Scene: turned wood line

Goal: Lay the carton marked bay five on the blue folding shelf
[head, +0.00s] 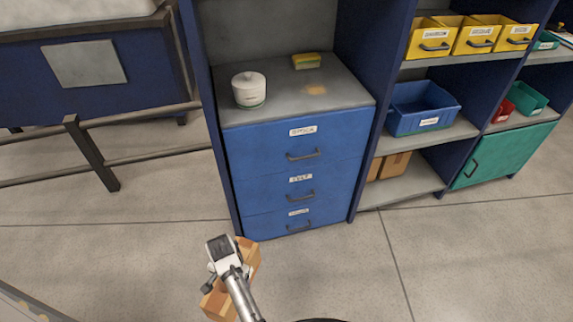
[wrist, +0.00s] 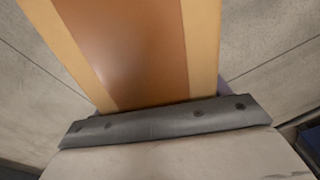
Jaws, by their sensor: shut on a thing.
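My gripper (head: 236,272) is at the lower middle of the head view, shut on a carton (head: 216,302). The carton is orange-brown with paler tan bands, and it is held above the floor in front of the blue drawer unit. In the wrist view the carton (wrist: 135,45) fills the upper middle, against the dark gripper edge (wrist: 165,122). No marking on the carton can be read in either view. I cannot make out a blue folding shelf for certain in these frames.
A blue drawer unit (head: 265,160) has a white lidded jar (head: 249,90) and a sponge (head: 306,61) on top. To its right are shelves with yellow bins (head: 432,37), a blue bin (head: 421,108), cartons (head: 394,165) and a green cabinet door (head: 505,155). Open floor lies lower right.

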